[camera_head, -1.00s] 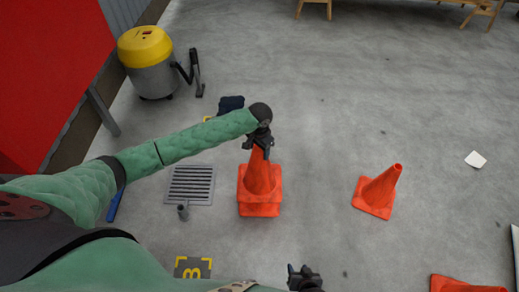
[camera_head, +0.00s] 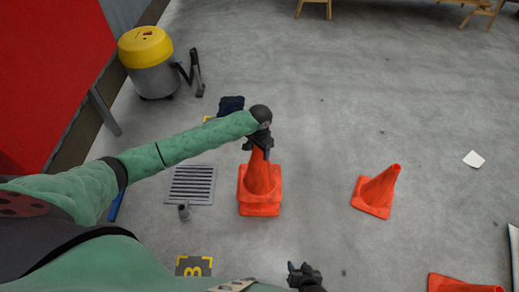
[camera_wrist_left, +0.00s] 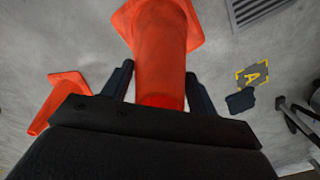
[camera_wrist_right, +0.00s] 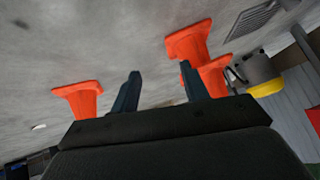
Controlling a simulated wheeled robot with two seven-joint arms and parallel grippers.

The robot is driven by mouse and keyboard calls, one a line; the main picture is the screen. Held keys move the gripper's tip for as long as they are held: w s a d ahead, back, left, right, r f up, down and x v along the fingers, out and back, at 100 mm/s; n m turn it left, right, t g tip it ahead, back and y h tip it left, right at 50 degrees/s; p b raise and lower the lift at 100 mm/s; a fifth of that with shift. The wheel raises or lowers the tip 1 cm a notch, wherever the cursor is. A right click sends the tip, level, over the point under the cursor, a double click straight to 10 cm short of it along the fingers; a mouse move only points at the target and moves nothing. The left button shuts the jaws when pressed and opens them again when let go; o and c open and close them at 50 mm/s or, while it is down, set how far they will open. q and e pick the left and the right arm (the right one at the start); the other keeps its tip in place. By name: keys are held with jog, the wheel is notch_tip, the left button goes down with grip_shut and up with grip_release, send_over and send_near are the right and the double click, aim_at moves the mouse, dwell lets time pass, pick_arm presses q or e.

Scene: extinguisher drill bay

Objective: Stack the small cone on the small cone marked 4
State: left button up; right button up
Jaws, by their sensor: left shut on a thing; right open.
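My left gripper (camera_head: 262,143) is shut on the upper part of an orange small cone (camera_head: 259,178). That cone sits upright over another orange cone, whose base (camera_head: 259,210) shows just below the upper base; no mark is visible on either. In the left wrist view the held cone (camera_wrist_left: 160,55) lies between the fingers. The floor plate below the stack is hidden. My right gripper (camera_head: 303,274) is open and empty near the bottom of the head view. In the right wrist view its fingers (camera_wrist_right: 158,85) are apart with bare floor between them.
A floor drain (camera_head: 191,185) lies left of the stack. A yellow-topped vacuum (camera_head: 147,60) stands at upper left. A "B" plate (camera_head: 194,266) is near the bottom.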

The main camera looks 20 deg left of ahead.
jog(key=shift+f, duration=0.1)
pick_arm(q)
jog(key=shift+p, duration=0.75)
pick_arm(e)
jog(key=shift+w+r, duration=0.15)
jog(key=shift+r, duration=0.7)
